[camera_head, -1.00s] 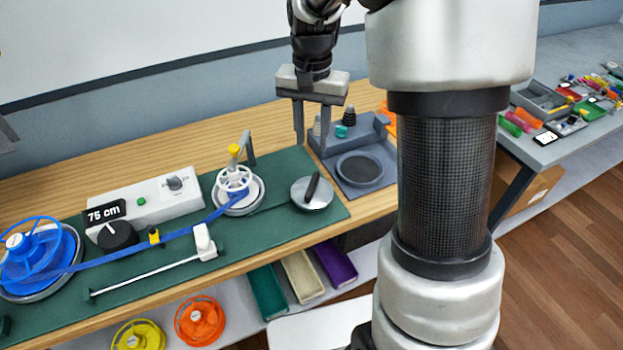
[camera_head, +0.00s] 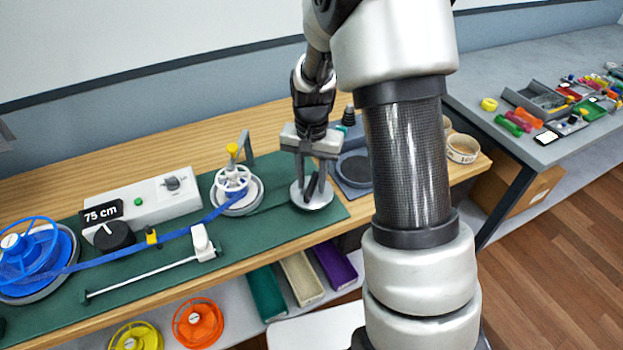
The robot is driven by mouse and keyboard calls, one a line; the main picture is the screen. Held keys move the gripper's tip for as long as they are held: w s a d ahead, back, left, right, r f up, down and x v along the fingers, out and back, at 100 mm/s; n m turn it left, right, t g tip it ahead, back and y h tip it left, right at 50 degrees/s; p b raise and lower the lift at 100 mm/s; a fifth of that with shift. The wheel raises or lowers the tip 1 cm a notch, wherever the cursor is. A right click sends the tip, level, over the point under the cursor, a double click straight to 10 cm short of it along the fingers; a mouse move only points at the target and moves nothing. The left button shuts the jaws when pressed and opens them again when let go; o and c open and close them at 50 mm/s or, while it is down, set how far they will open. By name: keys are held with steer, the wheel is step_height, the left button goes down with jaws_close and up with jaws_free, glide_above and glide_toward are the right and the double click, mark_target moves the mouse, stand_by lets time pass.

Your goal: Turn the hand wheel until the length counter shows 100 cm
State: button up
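The length counter (camera_head: 102,213) shows 75 cm on a black label at the left of the white control box (camera_head: 160,204). The hand wheel, a silver disc (camera_head: 324,202) with a black bar handle (camera_head: 310,189), lies at the right end of the green mat. My gripper (camera_head: 311,188) points down over this wheel, its fingers on either side of the handle. It looks open, with gaps beside the handle; contact cannot be told. A blue strap (camera_head: 175,235) runs from the blue reel (camera_head: 42,258) to the white spool (camera_head: 234,182) with a yellow knob.
A black dial (camera_head: 114,236) and a white slider (camera_head: 202,241) sit near the strap. A grey tray (camera_head: 353,171) stands right of the wheel, partly hidden by my arm. Orange (camera_head: 198,323) and yellow (camera_head: 136,337) reels and several bins lie on the lower shelf.

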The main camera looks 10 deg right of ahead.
jaws_close()
steer(key=m, duration=0.3)
steer(key=shift+r+p, duration=0.1)
steer(key=shift+p, duration=0.25)
steer(key=shift+m, duration=1.4)
jaws_free()
